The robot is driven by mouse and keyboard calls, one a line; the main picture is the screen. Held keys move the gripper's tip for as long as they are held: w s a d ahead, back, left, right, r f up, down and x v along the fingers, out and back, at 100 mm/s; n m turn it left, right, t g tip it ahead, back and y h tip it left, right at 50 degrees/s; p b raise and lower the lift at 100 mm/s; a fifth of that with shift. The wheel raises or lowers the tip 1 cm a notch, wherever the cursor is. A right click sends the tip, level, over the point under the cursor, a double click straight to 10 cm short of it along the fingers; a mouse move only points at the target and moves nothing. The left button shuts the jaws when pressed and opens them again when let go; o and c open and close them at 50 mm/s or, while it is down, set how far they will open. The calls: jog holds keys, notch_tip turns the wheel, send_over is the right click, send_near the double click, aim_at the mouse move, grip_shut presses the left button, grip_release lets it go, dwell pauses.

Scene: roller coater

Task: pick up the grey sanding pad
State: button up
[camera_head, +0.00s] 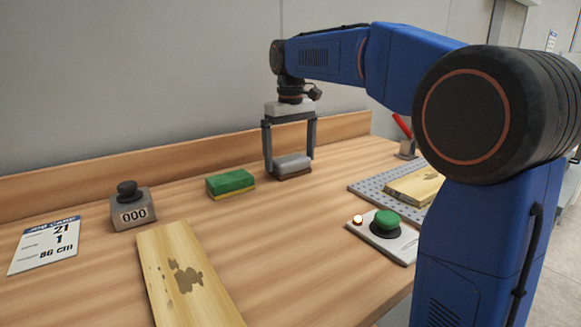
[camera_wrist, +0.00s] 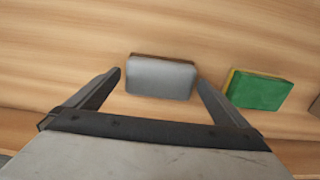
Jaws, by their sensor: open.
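The grey sanding pad (camera_head: 292,163) lies on the wooden table near the back, with a brown underside. My gripper (camera_head: 290,172) points down over it, fingers open, one on each side of the pad in the head view. In the wrist view the pad (camera_wrist: 160,77) sits between the two fingertips of my gripper (camera_wrist: 160,80), with a small gap showing on each side. I cannot tell whether either finger touches it.
A green and yellow sponge (camera_head: 231,184) lies left of the pad. A grey counter block (camera_head: 133,214), a job card (camera_head: 47,245) and a stained board (camera_head: 186,276) are further left. A green button box (camera_head: 385,235) and a perforated plate (camera_head: 369,189) holding another board (camera_head: 414,185) are right.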

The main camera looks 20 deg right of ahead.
aim_at(291, 158)
jog(key=shift+f, duration=0.85)
jog(key=c, duration=1)
notch_tip(291, 158, up, 10)
jog(key=shift+r, duration=0.1)
jog(key=shift+o, duration=0.9)
